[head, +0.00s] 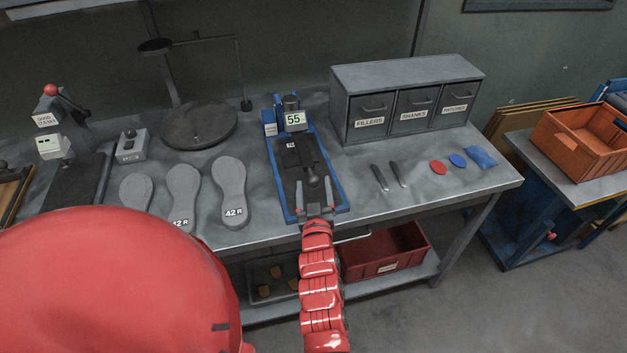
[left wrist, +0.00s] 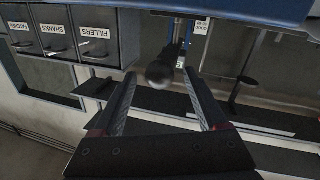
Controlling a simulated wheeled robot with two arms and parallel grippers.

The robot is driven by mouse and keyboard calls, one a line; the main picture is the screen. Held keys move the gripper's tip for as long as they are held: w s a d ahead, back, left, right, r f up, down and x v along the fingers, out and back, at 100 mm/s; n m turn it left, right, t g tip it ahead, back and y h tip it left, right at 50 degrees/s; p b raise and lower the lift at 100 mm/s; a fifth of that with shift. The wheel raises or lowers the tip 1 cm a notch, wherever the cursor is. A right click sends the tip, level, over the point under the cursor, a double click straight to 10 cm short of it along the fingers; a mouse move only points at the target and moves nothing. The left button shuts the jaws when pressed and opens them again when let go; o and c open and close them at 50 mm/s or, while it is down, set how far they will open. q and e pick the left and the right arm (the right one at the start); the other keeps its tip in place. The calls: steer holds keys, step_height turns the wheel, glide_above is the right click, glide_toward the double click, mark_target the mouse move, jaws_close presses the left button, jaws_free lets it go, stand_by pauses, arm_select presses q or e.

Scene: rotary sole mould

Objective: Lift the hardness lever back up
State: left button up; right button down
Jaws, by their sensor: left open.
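The hardness tester (head: 340,190) is a blue-framed device on the bench with a dark bed and a display reading 55. Its lever ends in a dark ball knob (head: 313,181), low near the tester's front end. My left gripper (head: 315,203) is open at that front end, with its fingers pointing at the knob. In the left wrist view the dark knob (left wrist: 159,74) shows between the two open fingertips, apparently untouched. Most of the lever's rod is hidden behind the knob. My right gripper is not in view.
Grey sole shapes (head: 233,190) lie left of the tester, with a round dark plate (head: 199,125) behind them. A grey drawer cabinet (head: 405,95) stands at the back right. Two dark rods (head: 380,177) and red and blue pieces lie right of the tester.

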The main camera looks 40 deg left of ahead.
arm_select(q)
steer(key=shift+x, duration=1.2)
jaws_close()
stand_by(0.6)
